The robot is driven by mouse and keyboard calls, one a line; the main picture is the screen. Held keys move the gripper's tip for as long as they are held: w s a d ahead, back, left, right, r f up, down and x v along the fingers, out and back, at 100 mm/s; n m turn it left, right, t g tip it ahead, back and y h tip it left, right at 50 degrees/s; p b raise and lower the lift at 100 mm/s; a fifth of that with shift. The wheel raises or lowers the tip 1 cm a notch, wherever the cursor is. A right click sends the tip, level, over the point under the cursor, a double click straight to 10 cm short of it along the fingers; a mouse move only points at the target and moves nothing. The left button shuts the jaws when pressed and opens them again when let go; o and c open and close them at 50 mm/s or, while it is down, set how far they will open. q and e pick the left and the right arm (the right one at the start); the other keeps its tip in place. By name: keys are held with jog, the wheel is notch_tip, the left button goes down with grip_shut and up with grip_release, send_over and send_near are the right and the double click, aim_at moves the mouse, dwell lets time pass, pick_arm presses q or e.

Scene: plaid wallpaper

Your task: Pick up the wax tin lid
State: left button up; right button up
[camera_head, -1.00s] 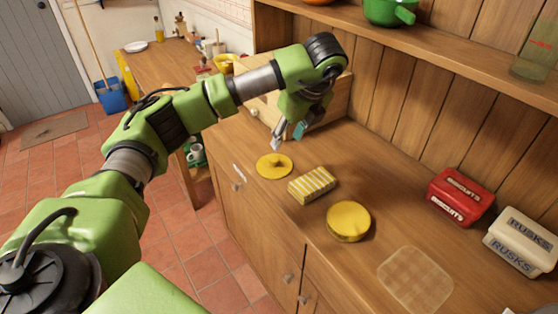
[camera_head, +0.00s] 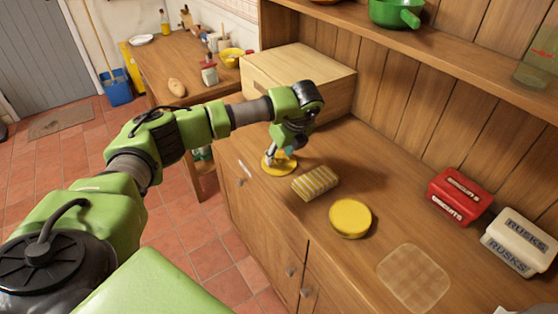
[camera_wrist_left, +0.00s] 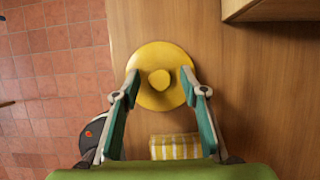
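The wax tin lid, a flat yellow disc with a small round knob (camera_head: 281,171), lies on the wooden counter near its front edge. It also shows in the left wrist view (camera_wrist_left: 160,53), with the knob in the middle. My left gripper (camera_head: 277,158) is over the lid, pointing down, and partly hides it in the head view. In the left wrist view its two fingers (camera_wrist_left: 160,78) are apart, one on each side of the knob, with nothing held. I cannot tell whether the fingertips touch the lid. My right gripper is not in view.
A yellow-striped block (camera_head: 315,183) and a round yellow tin (camera_head: 350,218) lie to the right of the lid. A wooden box (camera_head: 300,75) stands behind my left gripper. A red biscuit tin (camera_head: 460,195), a white rusks tin (camera_head: 519,242) and a translucent mat (camera_head: 414,277) are further right.

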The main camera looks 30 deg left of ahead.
pick_arm(q)
grip_shut()
jog(key=shift+r, duration=0.1)
